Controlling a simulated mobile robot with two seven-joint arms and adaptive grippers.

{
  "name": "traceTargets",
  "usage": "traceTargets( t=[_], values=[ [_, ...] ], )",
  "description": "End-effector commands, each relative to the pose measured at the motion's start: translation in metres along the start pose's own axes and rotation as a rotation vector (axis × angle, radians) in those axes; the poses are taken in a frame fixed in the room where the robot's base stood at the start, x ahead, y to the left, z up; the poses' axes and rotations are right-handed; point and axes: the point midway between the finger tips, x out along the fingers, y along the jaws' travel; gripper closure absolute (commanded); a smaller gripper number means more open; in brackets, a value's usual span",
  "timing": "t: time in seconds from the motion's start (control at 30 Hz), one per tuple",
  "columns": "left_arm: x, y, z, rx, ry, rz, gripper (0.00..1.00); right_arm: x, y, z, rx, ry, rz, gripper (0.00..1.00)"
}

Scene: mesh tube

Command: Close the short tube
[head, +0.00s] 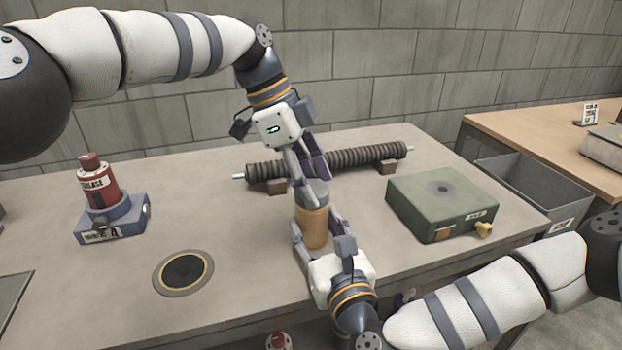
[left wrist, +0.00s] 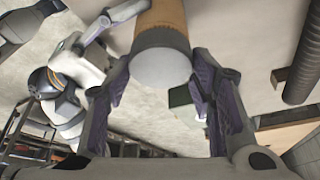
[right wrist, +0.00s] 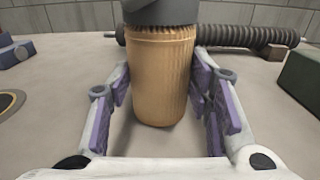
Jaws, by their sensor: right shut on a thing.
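The short tube (head: 311,228) is a tan ribbed cylinder standing upright near the table's front edge. A grey cap (head: 315,191) sits over its top end; a dark toothed rim shows just beneath it in the right wrist view (right wrist: 162,36). I cannot tell whether the cap is fully seated. My right gripper (head: 318,226) is shut on the tube's body, with its purple pads (right wrist: 160,95) on either side. My left gripper (head: 308,188) points down from above, its fingers open on both sides of the cap's round end (left wrist: 162,68).
A dark corrugated long tube (head: 330,162) lies on brown supports behind. A green box (head: 440,203) with a yellow knob stands right. A red grease container (head: 98,187) on a blue stand (head: 112,219) is left. A round black-centred ring (head: 184,272) lies front left. A grey bin (head: 532,190) is beyond the table.

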Motion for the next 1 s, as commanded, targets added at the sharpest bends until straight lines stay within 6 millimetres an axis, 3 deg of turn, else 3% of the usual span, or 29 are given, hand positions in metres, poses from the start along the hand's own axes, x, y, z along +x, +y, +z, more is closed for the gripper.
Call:
traceTargets(
  t=[0.1,0.37,0.7,1.0],
  values=[
    [-0.001,0.000,-0.001,0.000,0.001,-0.001,0.31,0.000,0.000,-0.001,0.000,0.003,0.000,1.00],
    [-0.001,0.000,-0.001,-0.002,0.001,-0.001,0.31,0.000,0.000,-0.001,0.000,0.002,0.000,1.00],
    [-0.039,0.000,-0.017,-0.002,0.000,-0.002,0.31,0.000,0.000,-0.001,0.000,0.002,0.000,1.00],
    [-0.042,0.000,-0.018,-0.002,0.000,-0.001,0.28,0.000,0.000,-0.001,0.000,0.002,0.000,1.00]
  ],
)
